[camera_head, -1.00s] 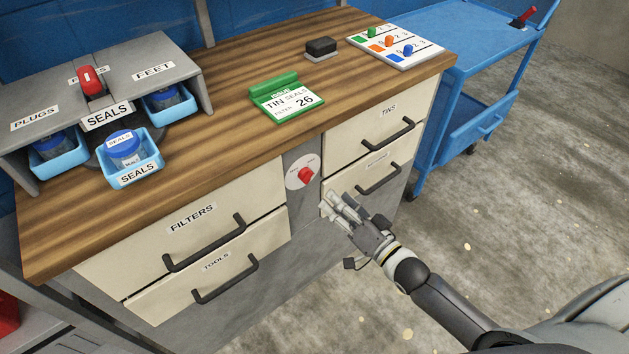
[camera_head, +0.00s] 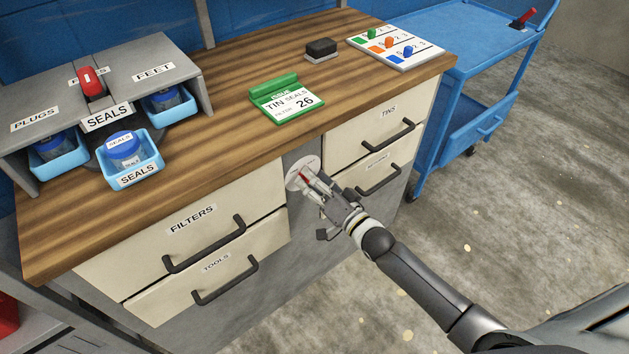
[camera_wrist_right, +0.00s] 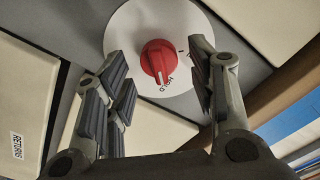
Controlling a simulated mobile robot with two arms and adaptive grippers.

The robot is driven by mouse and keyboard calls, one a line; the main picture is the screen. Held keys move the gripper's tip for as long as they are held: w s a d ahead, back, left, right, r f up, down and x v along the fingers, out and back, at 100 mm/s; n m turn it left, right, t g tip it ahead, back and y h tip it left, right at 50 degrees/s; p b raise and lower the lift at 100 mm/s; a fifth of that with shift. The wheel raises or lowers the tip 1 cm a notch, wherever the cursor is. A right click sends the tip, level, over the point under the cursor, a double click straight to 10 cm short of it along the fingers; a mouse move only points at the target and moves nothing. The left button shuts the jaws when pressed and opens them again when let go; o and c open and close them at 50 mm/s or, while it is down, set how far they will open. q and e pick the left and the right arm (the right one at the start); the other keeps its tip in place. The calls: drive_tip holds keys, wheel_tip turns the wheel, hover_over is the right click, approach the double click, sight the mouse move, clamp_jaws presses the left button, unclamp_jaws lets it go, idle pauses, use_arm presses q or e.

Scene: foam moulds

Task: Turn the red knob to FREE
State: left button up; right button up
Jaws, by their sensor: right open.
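The red knob (camera_wrist_right: 158,62) sits on a round white dial (camera_wrist_right: 195,30) on the front of the workbench. In the head view the dial (camera_head: 293,172) is partly hidden by my right gripper (camera_head: 308,182). That gripper is open, its fingers at the dial. In the right wrist view my right gripper (camera_wrist_right: 162,85) has its fingers apart on either side of the knob, with gaps between. I cannot tell whether the fingertips touch the dial. My left gripper is not in view.
A green-framed card (camera_head: 287,101) lies on the wooden top (camera_head: 225,130). A blue cart (camera_head: 480,50) stands at right; the floor before it is open.

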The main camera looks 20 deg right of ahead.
clamp_jaws()
idle(0.4)
drive_tip(key=n, duration=0.6)
drive_tip(key=n+p, duration=0.1)
drive_tip(key=n, duration=1)
drive_tip(key=shift+s+a+r+n+p, duration=0.1)
drive_tip(key=shift+s+a+n+p, duration=0.05)
drive_tip(key=shift+a+n+p, duration=0.2)
drive_tip(key=shift+n, duration=0.25)
drive_tip(key=shift+c, duration=1.2)
unclamp_jaws()
drive_tip(key=shift+o, duration=1.2)
